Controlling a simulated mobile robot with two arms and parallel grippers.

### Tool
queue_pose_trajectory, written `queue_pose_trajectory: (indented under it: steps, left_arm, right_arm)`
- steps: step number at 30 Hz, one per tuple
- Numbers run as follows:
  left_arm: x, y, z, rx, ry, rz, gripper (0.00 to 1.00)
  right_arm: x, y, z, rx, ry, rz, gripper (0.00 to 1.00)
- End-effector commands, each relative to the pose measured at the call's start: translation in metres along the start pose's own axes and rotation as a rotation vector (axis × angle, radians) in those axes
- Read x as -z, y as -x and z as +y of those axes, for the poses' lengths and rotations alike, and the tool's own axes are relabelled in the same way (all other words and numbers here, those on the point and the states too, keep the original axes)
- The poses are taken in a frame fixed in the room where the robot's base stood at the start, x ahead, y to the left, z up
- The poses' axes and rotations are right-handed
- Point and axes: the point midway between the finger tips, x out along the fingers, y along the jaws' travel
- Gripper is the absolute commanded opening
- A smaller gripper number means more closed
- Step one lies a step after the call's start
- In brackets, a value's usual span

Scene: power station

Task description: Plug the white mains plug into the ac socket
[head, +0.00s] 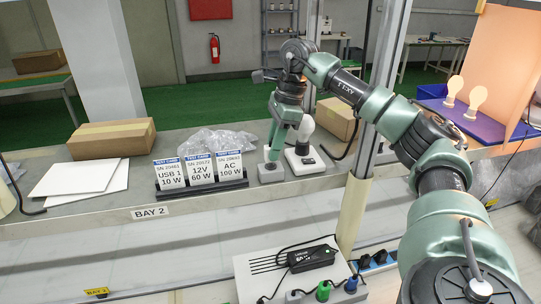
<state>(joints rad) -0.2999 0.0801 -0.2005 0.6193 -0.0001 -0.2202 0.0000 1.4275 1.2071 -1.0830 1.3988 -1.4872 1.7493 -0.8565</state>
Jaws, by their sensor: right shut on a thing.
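My right arm reaches in from the right, and its gripper (270,156) points down over a small grey block (271,174) on the back bench. It is shut on a small pale thing, seemingly the white mains plug, mostly hidden by the fingers. Just right of it stands a white lamp (305,150) on a pale base. The power unit (262,264) stands at the front with green (323,291) and blue (351,285) plugs at its front edge. I cannot make out which opening is the ac socket. My left gripper is not in view.
Three test cards (200,170) stand in a black holder left of the gripper, with clear wrap (216,141) behind. Cardboard boxes (105,139) and white sheets (80,178) lie further left. A black adapter (312,258) lies on the power unit. A post (356,205) stands right of it.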

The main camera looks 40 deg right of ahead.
Motion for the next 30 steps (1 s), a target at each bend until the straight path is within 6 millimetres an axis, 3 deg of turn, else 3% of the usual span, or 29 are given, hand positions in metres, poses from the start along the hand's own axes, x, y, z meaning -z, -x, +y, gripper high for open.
queue_pose_trajectory:
  steps: [21,30]
  left_arm:
    - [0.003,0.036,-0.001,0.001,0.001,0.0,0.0]
    - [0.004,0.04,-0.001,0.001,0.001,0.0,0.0]
  right_arm:
    - [-0.009,0.037,0.0,0.0,-0.001,0.001,0.0]
    - [-0.011,0.042,0.0,0.0,-0.001,0.001,0.0]
